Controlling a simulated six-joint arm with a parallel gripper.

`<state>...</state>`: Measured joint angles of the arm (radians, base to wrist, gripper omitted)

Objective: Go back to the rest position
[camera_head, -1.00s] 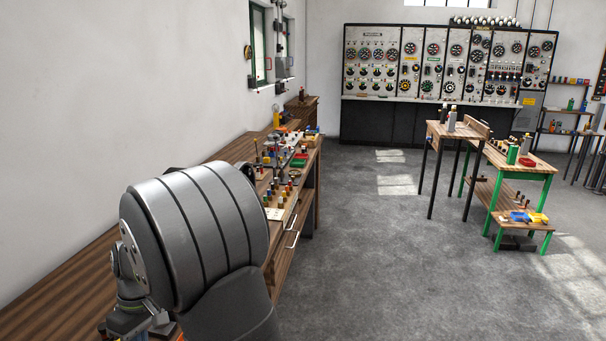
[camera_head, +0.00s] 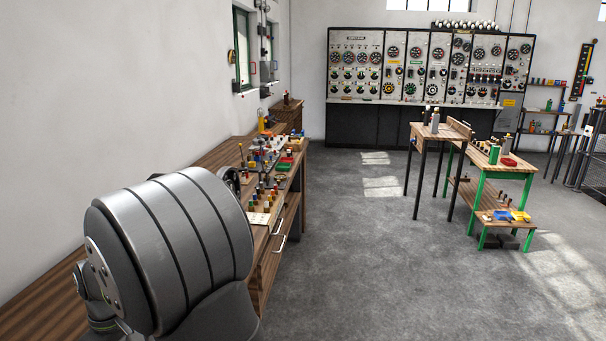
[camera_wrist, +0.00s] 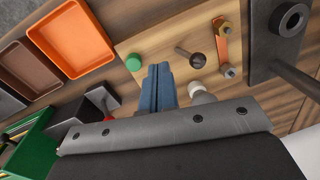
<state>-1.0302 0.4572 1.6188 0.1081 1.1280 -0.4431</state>
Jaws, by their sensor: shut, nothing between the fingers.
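My gripper (camera_wrist: 153,78) shows in the wrist view as two blue-grey fingers side by side, shut with nothing between them. It points over a light wooden board (camera_wrist: 130,62). In the head view my grey arm link fills the lower left, and the gripper is out of sight.
The wrist view shows an orange tray (camera_wrist: 71,38), a brown tray (camera_wrist: 32,64), a green tray (camera_wrist: 30,150) and a black block (camera_wrist: 262,45). In the head view a wooden bench (camera_head: 216,157) runs along the left wall. A green-legged table (camera_head: 478,190) stands right; the middle floor is clear.

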